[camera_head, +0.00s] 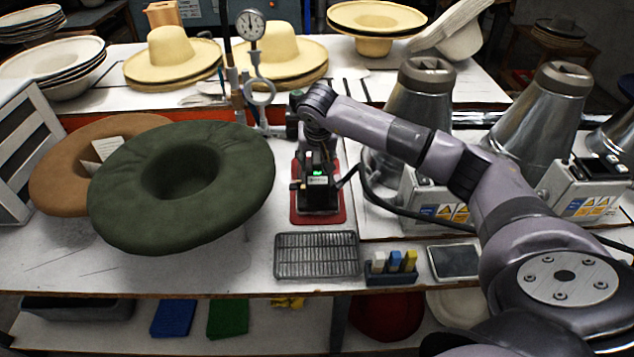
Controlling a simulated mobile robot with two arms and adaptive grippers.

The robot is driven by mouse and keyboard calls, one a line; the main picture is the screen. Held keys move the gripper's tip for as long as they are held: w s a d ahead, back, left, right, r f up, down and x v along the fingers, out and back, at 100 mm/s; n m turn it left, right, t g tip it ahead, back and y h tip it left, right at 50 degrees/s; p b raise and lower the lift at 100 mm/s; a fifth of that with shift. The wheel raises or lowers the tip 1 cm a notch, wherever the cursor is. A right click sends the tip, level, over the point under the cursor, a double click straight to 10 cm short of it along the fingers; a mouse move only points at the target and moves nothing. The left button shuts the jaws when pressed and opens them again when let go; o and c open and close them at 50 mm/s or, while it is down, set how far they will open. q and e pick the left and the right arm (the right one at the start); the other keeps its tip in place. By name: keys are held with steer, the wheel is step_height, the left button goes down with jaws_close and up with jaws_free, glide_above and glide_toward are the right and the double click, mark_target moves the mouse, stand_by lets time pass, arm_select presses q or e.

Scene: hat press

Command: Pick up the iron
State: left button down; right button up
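My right arm comes in from the right and reaches across to the red mat (335,214) in the middle of the table. My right gripper (313,178) points down over this mat, seen from behind and above, with a small green light showing near it. A dark shape, which looks like the iron (320,205), is on the mat directly below the gripper and mostly hidden by it. The fingertips are hidden, so I cannot tell whether they touch the iron or are open or shut. My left gripper is not in view.
A green hat form (235,190) and a brown one (65,170) lie left of the mat. A metal rack (317,255) and a small caddy (391,277) are in front. A pressure gauge (250,25) stands behind. Metal cones (535,115) stand at right.

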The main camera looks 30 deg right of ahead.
jaws_close()
stand_by(0.3)
stand_by(0.3)
steer(key=shift+w+r, duration=0.15)
steer(key=shift+r, duration=0.15)
steer(key=shift+d, duration=0.1)
